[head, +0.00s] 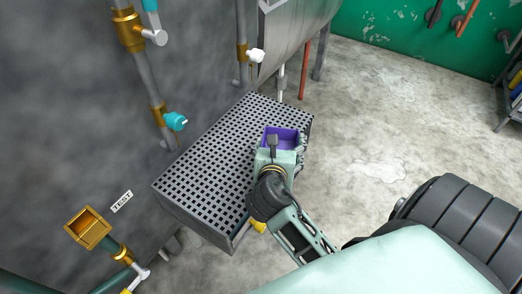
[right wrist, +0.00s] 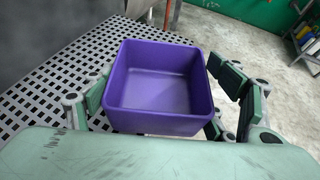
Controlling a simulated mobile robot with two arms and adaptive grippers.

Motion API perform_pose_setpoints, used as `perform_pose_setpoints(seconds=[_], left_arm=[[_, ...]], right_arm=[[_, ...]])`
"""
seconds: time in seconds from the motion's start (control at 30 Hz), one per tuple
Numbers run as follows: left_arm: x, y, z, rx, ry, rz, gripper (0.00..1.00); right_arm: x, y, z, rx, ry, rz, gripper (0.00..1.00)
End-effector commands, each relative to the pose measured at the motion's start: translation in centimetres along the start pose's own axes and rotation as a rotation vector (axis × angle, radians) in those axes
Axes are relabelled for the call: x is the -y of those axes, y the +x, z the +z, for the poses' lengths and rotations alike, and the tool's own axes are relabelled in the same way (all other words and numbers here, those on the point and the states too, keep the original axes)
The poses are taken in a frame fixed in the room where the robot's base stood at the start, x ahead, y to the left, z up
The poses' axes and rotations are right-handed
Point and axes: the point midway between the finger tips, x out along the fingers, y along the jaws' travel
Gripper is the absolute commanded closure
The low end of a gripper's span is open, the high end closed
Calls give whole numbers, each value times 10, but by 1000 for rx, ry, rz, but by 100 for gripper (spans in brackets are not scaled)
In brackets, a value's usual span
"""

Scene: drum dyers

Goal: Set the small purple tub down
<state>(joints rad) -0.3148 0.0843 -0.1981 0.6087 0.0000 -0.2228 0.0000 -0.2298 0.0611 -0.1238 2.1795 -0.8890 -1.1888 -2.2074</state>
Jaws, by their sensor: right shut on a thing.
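The small purple tub (head: 283,136) is at the right edge of the grey perforated shelf (head: 205,150) in the head view. In the right wrist view the tub (right wrist: 158,88) is upright and empty, seen from above. My right gripper (head: 282,150) is shut on the tub, with green finger pads (right wrist: 165,100) on its left and right sides. Whether the tub's base touches the shelf is hidden. My left gripper is not in view.
The shelf's left and middle surface is bare. A grey wall with pipes, a teal-handled valve (head: 175,121) and a brass square funnel (head: 88,228) borders it at left. Open concrete floor (head: 370,110) lies to the right.

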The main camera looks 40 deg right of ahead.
Motion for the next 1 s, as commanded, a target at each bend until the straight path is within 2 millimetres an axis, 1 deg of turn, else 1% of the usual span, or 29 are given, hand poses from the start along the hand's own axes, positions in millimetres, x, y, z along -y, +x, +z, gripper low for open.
perform_pose_setpoints(seconds=[0.03,0.1,0.23,0.33,0.53,0.8,1.0], left_arm=[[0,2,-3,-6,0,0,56],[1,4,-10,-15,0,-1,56],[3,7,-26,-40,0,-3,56],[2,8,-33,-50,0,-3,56],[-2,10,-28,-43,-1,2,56],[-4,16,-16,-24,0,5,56],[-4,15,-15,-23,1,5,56]], right_arm=[[-11,11,-4,1,2,1,50],[-24,23,-9,0,2,0,50],[-44,43,-17,0,2,1,50],[-54,53,-21,1,1,1,50],[-60,61,-26,1,1,0,50],[-59,74,-60,-2,-1,1,50],[-60,74,-60,1,1,2,50]])
